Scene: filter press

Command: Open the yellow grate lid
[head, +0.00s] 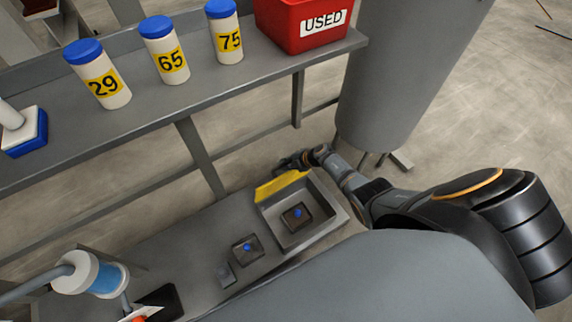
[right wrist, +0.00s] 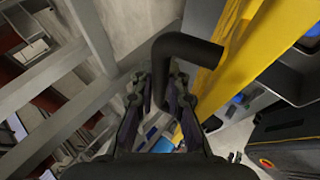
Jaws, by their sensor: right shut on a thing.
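The yellow grate lid (head: 282,186) stands raised, roughly upright, along the far side of an open grey box (head: 335,213). In the right wrist view the lid (right wrist: 252,50) shows as a long yellow bar running diagonally, with a black bent handle (right wrist: 187,46) on it. My right gripper (head: 287,163) is beyond the lid in the head view. In the right wrist view its fingers (right wrist: 161,90) are closed around the handle's end. My left gripper is not in view.
A dark block with a blue knob (head: 297,213) sits inside the box; a similar one (head: 247,248) is beside it. A shelf (head: 150,110) above holds numbered jars (head: 165,50) and a red USED bin (head: 300,28). A large grey cylinder (head: 400,70) stands behind my right arm.

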